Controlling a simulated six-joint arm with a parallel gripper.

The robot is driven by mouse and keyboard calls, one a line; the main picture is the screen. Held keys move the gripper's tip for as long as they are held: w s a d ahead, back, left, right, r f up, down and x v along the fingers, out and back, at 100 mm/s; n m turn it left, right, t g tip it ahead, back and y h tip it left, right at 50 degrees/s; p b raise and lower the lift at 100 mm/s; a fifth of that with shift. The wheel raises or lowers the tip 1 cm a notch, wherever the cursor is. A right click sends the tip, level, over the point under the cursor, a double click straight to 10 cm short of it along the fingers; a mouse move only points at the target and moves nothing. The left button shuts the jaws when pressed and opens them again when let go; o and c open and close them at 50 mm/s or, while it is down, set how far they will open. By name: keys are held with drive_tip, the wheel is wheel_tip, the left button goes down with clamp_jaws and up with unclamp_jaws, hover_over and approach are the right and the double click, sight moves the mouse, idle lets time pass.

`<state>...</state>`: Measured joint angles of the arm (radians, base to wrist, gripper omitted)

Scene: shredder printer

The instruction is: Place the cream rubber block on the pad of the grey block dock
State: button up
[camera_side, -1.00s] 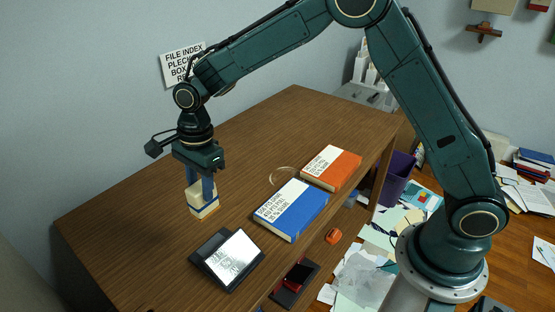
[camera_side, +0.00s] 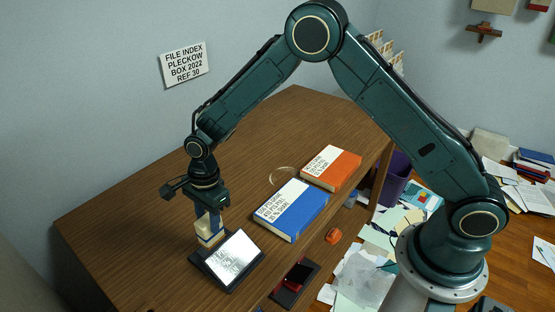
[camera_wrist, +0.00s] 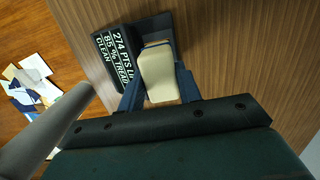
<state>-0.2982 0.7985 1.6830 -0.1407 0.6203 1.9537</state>
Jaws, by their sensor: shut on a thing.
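The cream rubber block (camera_side: 205,230) has a blue band near its lower end. My gripper (camera_side: 210,225) is shut on it and holds it upright at the back left part of the grey block dock (camera_side: 232,260). In the wrist view the block (camera_wrist: 158,78) sits between the two blue fingers, over the dock's dark pad area (camera_wrist: 152,28). The dock's label plate with white lettering (camera_wrist: 112,55) is beside it.
A blue and white book (camera_side: 292,210) and an orange and white book (camera_side: 332,167) lie right of the dock on the wooden top (camera_side: 140,220). An orange item (camera_side: 333,236) sits on a lower shelf. The wooden top left of the dock is clear.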

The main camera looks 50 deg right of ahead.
drive_tip(key=shift+f, duration=1.55)
drive_tip(key=o, duration=0.9)
drive_tip(key=shift+f, duration=0.15)
drive_tip(key=r, duration=0.3)
drive_tip(key=d+r, duration=0.1)
drive_tip(key=r, duration=0.7)
drive_tip(key=shift+d+r, duration=0.1)
drive_tip(key=shift+d, duration=0.05)
drive_tip(key=shift+r, duration=0.55)
drive_tip(key=shift+d, duration=0.1)
